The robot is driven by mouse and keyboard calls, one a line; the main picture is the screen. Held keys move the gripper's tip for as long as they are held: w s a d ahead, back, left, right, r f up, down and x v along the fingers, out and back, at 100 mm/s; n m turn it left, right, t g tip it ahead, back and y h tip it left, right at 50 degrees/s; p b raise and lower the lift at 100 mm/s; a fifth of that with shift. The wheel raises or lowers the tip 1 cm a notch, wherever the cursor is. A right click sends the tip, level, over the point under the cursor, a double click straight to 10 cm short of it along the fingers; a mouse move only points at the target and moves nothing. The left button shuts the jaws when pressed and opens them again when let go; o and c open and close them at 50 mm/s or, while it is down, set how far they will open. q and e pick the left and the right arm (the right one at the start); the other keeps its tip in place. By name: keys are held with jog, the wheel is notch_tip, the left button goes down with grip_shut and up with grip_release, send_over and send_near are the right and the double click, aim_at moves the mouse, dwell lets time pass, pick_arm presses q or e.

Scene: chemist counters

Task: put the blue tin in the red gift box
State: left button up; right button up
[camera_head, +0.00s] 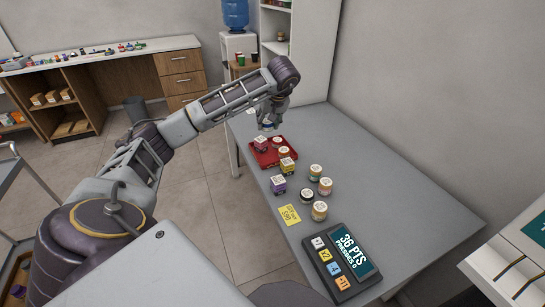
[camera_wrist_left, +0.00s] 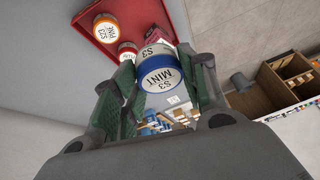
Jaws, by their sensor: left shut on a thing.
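The blue tin (camera_wrist_left: 158,75), white with a blue rim and marked S3 MINT, is between the fingers of my left gripper (camera_wrist_left: 160,92) in the left wrist view. In the head view my left gripper (camera_head: 268,122) points down with the tin, at the far side of the red gift box (camera_head: 263,158). The gripper is shut on the tin. The red box is open and shallow; it also shows in the left wrist view (camera_wrist_left: 86,18). It holds an orange-rimmed tin (camera_wrist_left: 106,28), a red-rimmed tin (camera_wrist_left: 127,50) and a pink cube (camera_head: 260,143). My right gripper is not seen.
A yellow cube (camera_head: 287,165) is at the box's near corner. A purple cube (camera_head: 278,184) and several tins (camera_head: 325,186) stand nearer on the grey table (camera_head: 400,200). A yellow card (camera_head: 289,214) and a points display (camera_head: 340,262) are in front. The table's right side is clear.

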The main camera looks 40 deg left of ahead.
aim_at(269, 130)
pick_arm(q)
jog(key=shift+f+b, duration=1.75)
jog(key=shift+f, duration=0.15)
jog(key=shift+f+b, duration=0.6)
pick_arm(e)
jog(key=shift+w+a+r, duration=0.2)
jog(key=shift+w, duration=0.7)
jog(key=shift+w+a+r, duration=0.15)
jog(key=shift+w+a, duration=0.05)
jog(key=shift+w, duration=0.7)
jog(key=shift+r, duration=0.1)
pick_arm(q)
notch_tip(269, 130, down, 5)
jog(key=shift+f+b, duration=0.1)
jog(key=shift+b, duration=0.4)
jog(key=shift+f, duration=0.5)
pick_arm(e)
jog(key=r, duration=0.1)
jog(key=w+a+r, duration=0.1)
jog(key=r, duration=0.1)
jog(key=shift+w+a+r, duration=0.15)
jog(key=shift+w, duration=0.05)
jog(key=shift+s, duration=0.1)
